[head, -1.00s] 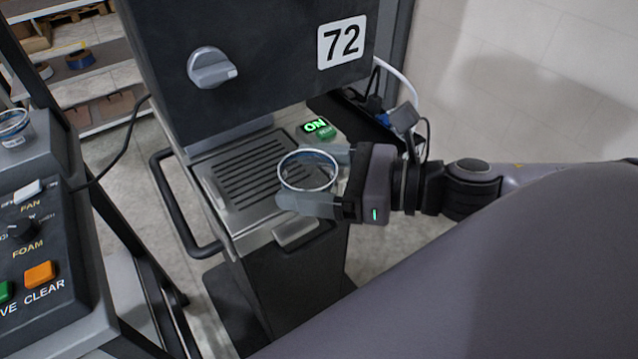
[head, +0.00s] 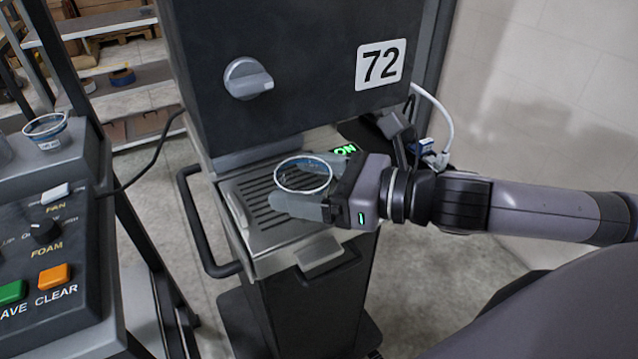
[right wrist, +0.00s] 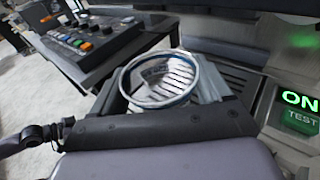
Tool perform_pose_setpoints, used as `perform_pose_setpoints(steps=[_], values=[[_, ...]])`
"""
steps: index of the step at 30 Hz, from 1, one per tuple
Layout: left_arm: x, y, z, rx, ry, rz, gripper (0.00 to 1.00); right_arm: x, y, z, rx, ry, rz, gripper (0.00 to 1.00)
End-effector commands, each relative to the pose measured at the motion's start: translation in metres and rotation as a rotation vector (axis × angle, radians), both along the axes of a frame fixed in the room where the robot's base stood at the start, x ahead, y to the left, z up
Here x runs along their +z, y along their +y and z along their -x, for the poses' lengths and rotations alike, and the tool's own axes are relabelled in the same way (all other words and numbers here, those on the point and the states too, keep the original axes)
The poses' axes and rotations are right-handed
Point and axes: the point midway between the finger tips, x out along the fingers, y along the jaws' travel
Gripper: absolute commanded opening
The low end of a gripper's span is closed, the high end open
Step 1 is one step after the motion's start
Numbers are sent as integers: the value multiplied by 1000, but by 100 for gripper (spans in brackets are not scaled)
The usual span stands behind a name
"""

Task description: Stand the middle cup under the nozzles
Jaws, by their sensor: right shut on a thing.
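A clear cup with a blue-white rim (head: 303,175) is in my right gripper (head: 318,182), whose two fingers are closed around its sides. The cup is upright over the slotted drip tray (head: 262,222) of the dispenser marked 72 (head: 310,60). Whether its base touches the tray is hidden. In the right wrist view the cup (right wrist: 160,101) sits between the fingers, with slots showing through it. The nozzles are not visible; the dispenser's dark front hides the space beneath. My left gripper is not in view.
Another cup (head: 46,131) stands on the control console (head: 60,222) at the left. A dark handle rail (head: 196,235) runs along the dispenser's left side. A knob (head: 247,78) sticks out of its front. A lit green ON switch (right wrist: 299,101) is beside the tray.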

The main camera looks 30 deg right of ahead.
Motion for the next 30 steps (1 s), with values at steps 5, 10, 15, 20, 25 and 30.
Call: perform_pose_setpoints(steps=[5,10,15,20,25,30], values=[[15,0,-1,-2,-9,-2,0,2,10,-21,1,-1,-2,41],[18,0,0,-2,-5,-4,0,0,18,-39,2,-2,-1,41],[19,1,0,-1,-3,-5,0,-1,26,-57,2,-1,0,41],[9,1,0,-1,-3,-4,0,-18,26,-58,2,0,3,41],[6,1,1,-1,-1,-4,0,-23,26,-58,2,0,3,41],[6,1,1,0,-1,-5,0,-24,26,-58,2,0,2,41]])
